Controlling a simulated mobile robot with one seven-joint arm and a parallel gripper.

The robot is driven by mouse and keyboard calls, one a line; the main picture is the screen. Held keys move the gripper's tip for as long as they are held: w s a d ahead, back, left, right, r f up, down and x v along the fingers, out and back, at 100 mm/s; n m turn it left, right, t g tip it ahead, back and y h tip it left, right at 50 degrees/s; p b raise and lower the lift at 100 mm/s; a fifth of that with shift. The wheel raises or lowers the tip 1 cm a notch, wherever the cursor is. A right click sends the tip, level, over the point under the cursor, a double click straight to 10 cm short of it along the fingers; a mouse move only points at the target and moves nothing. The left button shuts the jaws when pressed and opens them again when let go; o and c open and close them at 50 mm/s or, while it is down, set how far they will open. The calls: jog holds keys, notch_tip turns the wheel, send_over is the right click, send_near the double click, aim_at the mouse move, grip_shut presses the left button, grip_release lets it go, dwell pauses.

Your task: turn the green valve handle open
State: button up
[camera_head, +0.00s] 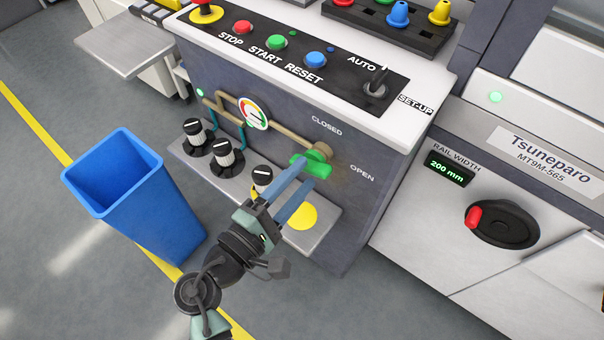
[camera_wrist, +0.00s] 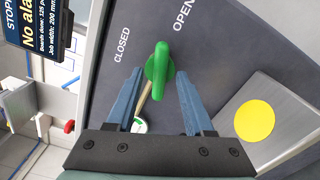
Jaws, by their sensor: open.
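The green valve handle (camera_head: 312,160) sits on the dark front of the trolley, at the end of a tan pipe, with the labels CLOSED (camera_head: 327,126) and OPEN (camera_head: 362,173) near it. In the wrist view the handle (camera_wrist: 158,68) stands between and just ahead of my fingertips. My gripper (camera_head: 297,180) is open, its two blue fingers pointing at the handle. In the wrist view the gripper (camera_wrist: 156,75) has one finger on each side of the handle with gaps showing. Whether a finger touches it, I cannot tell.
A metal shelf (camera_head: 240,185) below the handle carries several black-and-white knobs and a yellow disc (camera_head: 302,216). A round gauge (camera_head: 253,113) is on the pipe. A control panel (camera_head: 290,55) is above. A blue bin (camera_head: 140,195) stands on the floor at left.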

jog(key=shift+w+d, duration=0.35)
jog(key=shift+w, duration=0.1)
grip_shut()
jog(key=shift+m+b, duration=1.65)
jog(key=shift+m, duration=0.45)
